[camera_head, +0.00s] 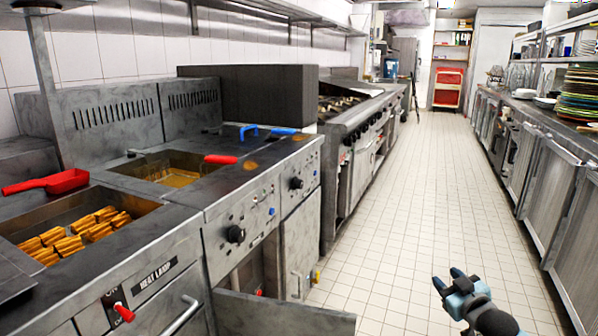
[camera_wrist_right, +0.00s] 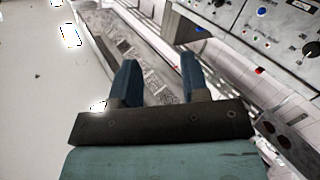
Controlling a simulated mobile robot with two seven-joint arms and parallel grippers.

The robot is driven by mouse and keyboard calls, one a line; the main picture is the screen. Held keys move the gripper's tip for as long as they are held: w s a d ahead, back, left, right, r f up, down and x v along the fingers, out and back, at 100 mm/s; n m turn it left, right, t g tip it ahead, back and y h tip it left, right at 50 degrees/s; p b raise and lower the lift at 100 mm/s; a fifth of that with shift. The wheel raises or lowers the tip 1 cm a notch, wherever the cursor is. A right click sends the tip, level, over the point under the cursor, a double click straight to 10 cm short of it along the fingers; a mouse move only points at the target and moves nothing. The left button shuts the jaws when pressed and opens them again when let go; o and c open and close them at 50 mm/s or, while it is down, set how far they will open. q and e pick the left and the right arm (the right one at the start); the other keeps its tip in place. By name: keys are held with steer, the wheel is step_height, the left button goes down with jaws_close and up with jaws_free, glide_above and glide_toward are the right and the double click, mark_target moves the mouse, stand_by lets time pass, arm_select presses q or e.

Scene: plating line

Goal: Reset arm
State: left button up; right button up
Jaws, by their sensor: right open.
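My right gripper (camera_head: 455,280) is at the lower right of the head view, over the tiled floor of the aisle. It is open and empty. In the right wrist view its two blue fingers (camera_wrist_right: 157,80) stand apart with nothing between them. My left gripper is not in view.
A fryer and heat lamp counter (camera_head: 180,215) with fried pieces (camera_head: 88,234) and a red scoop (camera_head: 50,183) runs along the left. A cabinet door (camera_head: 285,315) hangs open low into the aisle. Steel cabinets (camera_head: 550,195) with plate stacks (camera_head: 582,95) line the right. The floor (camera_head: 420,190) between is clear.

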steer(key=s+a+f+g+y, duration=0.15)
steer(key=s+a+y, duration=0.35)
steer(key=s+a, duration=1.65)
steer(key=s+a+r+m+y, duration=0.2)
steer(key=s+a+r, duration=0.35)
steer(key=s, duration=0.45)
arm_select(q)
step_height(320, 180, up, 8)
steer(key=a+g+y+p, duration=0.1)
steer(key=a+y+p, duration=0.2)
steer(key=p, duration=1.6)
arm_select(e)
step_height(320, 180, up, 9)
steer(key=d+h, duration=0.3)
arm_select(q)
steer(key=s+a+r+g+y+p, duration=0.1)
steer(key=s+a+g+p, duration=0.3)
steer(key=p, duration=1.7)
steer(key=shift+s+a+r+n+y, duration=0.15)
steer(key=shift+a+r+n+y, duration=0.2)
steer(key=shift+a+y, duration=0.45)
arm_select(e)
steer(key=s+d+r+g+h, duration=0.1)
steer(key=s+d+g+h, duration=0.2)
steer(key=s+d+g, duration=0.1)
steer(key=shift+s+d+r, duration=0.3)
steer(key=shift+d+r, duration=0.1)
steer(key=shift+d, duration=0.45)
